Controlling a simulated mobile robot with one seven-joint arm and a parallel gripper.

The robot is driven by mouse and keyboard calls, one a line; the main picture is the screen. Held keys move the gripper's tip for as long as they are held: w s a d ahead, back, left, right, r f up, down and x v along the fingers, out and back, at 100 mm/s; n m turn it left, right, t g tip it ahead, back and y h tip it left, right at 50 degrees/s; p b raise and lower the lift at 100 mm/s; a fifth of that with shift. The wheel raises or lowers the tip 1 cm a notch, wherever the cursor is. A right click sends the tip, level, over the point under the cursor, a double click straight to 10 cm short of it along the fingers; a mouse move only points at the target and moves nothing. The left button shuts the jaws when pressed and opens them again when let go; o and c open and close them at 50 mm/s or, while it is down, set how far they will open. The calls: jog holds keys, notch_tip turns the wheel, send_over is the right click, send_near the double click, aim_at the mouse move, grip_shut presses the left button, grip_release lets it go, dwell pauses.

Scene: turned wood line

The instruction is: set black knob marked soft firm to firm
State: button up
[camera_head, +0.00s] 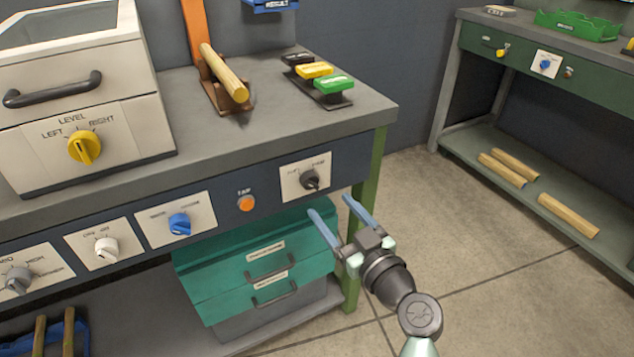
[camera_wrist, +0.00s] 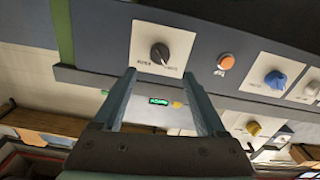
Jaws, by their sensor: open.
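The black knob (camera_head: 310,180) sits on a white plate near the right end of the bench's dark front panel. Its plate carries two small words above the knob, one at each side, hard to read. The knob also shows in the wrist view (camera_wrist: 160,53), just beyond the fingertips. I cannot surely tell which word its pointer faces. My gripper (camera_head: 331,205) is open and empty, with its two blue fingers apart. It is in front of and a little below the knob, not touching it. In the wrist view my gripper (camera_wrist: 158,75) has its fingers pointing toward the knob's plate.
An orange button (camera_head: 246,203), a blue knob (camera_head: 180,223) and a white knob (camera_head: 106,248) lie left along the panel. Teal drawers (camera_head: 262,262) stand under the bench. A green bench leg (camera_head: 367,190) is close right. Open floor (camera_head: 480,240) lies right of my arm.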

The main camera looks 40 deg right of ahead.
aim_at(314, 186)
jog(key=x, duration=0.8)
jog(key=shift+b, duration=0.3)
grip_shut()
